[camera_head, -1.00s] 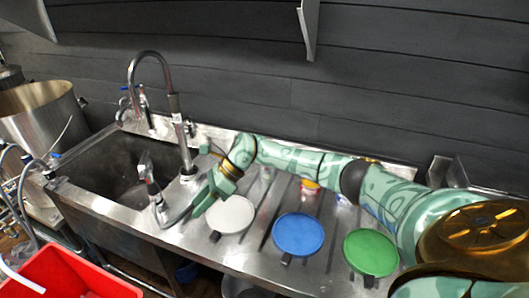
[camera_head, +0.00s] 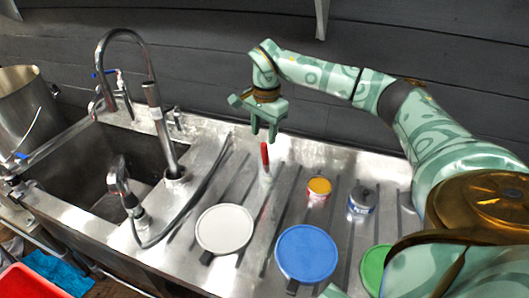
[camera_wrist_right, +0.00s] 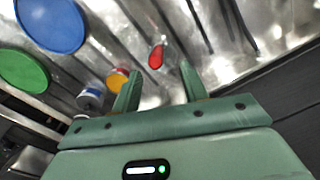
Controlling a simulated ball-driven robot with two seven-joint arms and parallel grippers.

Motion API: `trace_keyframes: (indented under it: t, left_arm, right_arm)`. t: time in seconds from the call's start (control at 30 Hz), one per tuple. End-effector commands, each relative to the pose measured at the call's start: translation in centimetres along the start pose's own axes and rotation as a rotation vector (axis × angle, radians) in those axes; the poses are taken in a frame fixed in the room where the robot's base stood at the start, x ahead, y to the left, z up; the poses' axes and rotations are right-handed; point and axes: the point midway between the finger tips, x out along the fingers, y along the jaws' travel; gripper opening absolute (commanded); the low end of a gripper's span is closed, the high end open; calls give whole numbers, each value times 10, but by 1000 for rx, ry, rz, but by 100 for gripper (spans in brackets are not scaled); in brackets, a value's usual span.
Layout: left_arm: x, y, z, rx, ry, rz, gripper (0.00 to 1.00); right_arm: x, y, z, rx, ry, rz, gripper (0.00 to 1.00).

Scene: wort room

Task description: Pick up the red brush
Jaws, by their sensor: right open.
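The red brush (camera_head: 264,154) stands upright on the steel drainboard, its red handle up. Its lower part looks pale or sits in something clear; I cannot tell which. My right gripper (camera_head: 264,131) points down just above the handle, open and empty. In the right wrist view the red handle (camera_wrist_right: 156,56) shows just beyond and between the tips of the open right gripper (camera_wrist_right: 159,70), apart from them. My left gripper is not in view.
White (camera_head: 224,229), blue (camera_head: 306,253) and green (camera_head: 375,268) round discs lie along the front. A yellow-topped can (camera_head: 318,191) and a grey-topped can (camera_head: 361,203) stand right of the brush. A sink with a tall faucet (camera_head: 154,95) is at left; a dark wall is behind.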

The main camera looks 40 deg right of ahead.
Motion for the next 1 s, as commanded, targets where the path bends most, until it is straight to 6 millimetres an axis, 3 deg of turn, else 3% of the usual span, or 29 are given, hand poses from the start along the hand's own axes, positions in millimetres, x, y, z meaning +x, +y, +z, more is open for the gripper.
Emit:
trace_keyframes:
  t: [0.03, 0.1, 0.3, 0.53, 0.83, 0.87, 1.0]
  left_arm:
    - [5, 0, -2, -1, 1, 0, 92]
    - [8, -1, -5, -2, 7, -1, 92]
    - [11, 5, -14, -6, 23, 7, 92]
    - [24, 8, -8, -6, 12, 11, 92]
    - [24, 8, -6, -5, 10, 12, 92]
    - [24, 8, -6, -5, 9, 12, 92]
    - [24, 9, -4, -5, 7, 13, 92]
  right_arm:
    - [14, 0, 0, 0, -1, 4, 44]
    - [22, 0, 0, 0, -1, 2, 44]
    - [37, 1, -1, 1, 0, 1, 44]
    - [75, 6, -2, 2, -2, 2, 44]
    - [80, 5, -3, 2, 0, -3, 44]
    - [80, 5, -3, 2, 0, -3, 41]
    - [80, 5, -3, 2, 0, -2, 2]
